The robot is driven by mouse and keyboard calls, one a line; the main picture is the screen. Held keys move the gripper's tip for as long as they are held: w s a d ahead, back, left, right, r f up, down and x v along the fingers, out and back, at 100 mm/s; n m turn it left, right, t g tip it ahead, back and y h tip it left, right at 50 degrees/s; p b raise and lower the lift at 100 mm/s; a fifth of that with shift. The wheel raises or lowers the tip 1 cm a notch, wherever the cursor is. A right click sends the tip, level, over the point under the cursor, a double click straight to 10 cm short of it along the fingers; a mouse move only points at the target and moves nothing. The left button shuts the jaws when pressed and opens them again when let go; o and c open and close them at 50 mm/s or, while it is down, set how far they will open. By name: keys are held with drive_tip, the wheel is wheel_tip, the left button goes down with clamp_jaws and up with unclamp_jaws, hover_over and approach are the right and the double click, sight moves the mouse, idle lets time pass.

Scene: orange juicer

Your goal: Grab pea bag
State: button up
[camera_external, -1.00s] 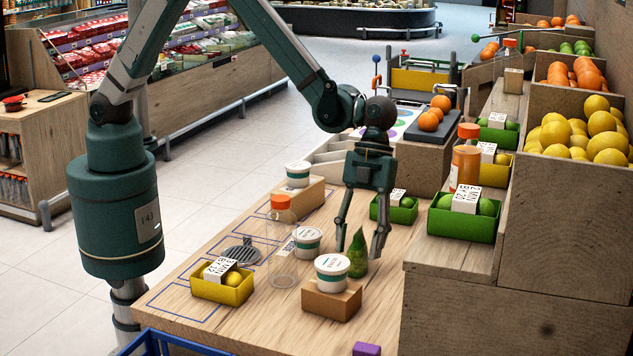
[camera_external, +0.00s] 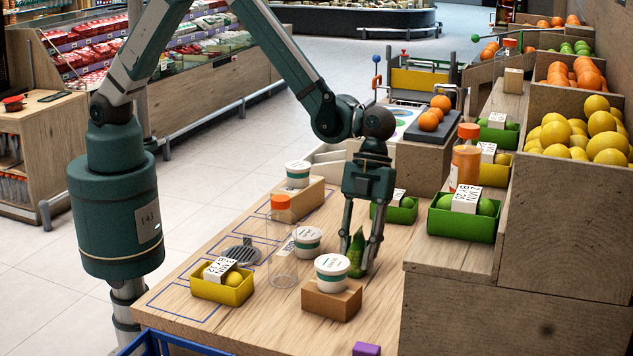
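The pea bag (camera_external: 356,254) is a small green pouch with a pointed top, standing upright on the wooden table behind the front white tub. My gripper (camera_external: 355,262) points down over it, with one finger at its left and the other at its right. The fingers are closer together than fully spread, and the right finger is against or very near the bag's right side. The left fingertip is partly hidden behind the white tub, so I cannot tell whether both fingers touch the bag.
A white tub (camera_external: 332,265) on a cardboard block (camera_external: 331,300) stands just in front. A clear bottle (camera_external: 282,245) and another tub (camera_external: 307,241) are to the left. A green crate of limes (camera_external: 394,209) is close behind right. The table's front right is mostly clear.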

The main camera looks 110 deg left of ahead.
drive_tip(key=shift+c, duration=1.3)
drive_tip(key=shift+r, duration=5)
drive_tip(key=shift+r, duration=0.15)
